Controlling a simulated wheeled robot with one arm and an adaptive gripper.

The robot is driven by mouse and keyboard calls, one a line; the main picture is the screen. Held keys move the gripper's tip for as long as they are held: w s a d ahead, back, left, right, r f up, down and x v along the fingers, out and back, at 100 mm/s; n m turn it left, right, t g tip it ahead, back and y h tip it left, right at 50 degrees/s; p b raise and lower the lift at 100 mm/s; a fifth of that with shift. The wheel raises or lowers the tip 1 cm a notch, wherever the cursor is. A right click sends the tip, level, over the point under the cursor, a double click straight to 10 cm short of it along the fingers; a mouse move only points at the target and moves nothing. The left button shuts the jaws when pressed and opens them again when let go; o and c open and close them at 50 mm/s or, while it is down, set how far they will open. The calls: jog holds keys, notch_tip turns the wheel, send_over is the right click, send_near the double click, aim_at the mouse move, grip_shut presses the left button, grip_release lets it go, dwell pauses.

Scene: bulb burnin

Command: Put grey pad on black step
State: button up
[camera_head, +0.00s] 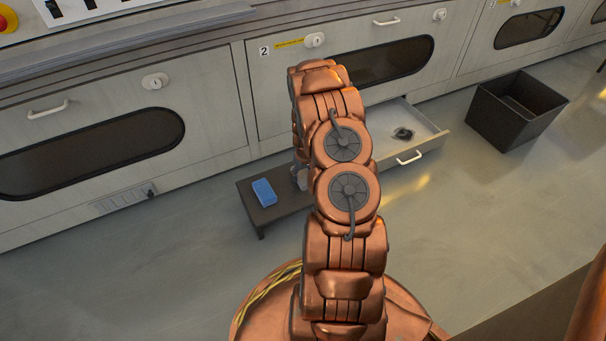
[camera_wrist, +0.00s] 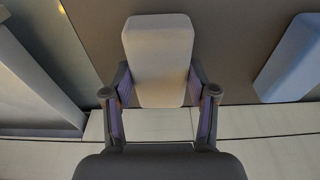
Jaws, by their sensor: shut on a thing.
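The grey pad (camera_wrist: 158,50) is a pale block, seen between the fingers in the wrist view. My gripper (camera_wrist: 160,80) is shut on its sides. The black step (camera_head: 288,208) is a low dark platform on the floor in front of the cabinets. Its dark top (camera_wrist: 228,40) lies behind the pad in the wrist view. I cannot tell whether the pad touches the step. In the head view my arm hides most of the gripper and pad, and the step's right part.
A blue block (camera_head: 264,192) lies on the step's left part, beside the pad, and shows in the wrist view (camera_wrist: 290,60). An open drawer (camera_head: 425,139) holding a dark item (camera_head: 403,134) is right of the step. A black bin (camera_head: 505,121) stands farther right.

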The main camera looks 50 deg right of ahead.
jog(key=o, duration=1.2)
jog(key=shift+r, duration=0.1)
notch_tip(320, 180, up, 10)
jog(key=s+p, duration=0.1)
jog(key=p, duration=0.3)
jog(key=s+a+r+n+g+y, duration=0.1)
jog(key=s+a+r, duration=0.2)
jog(key=a+r, duration=0.85)
jog(key=s+a+r+n+g+y, duration=0.1)
jog(key=s+a+r, duration=0.2)
jog(key=a+r, duration=0.9)
jog(key=s+a+r+g, duration=0.1)
jog(key=s+a+r, duration=0.2)
jog(key=s, duration=0.4)
jog(key=s+a+r+n+g+h, duration=0.1)
jog(key=s+a+r, duration=0.2)
jog(key=s+a, duration=0.3)
jog(key=s+a+r+n+g, duration=0.1)
jog(key=s+a, duration=0.4)
jog(key=s, duration=0.5)
jog(key=shift+s+a+r+p, duration=0.1)
jog(key=shift+s+r+p, duration=0.05)
jog(key=shift+r, duration=0.3)
jog(key=shift+s+a+r+p, duration=0.1)
jog(key=shift+r+p, duration=0.05)
jog(key=shift+r, duration=0.3)
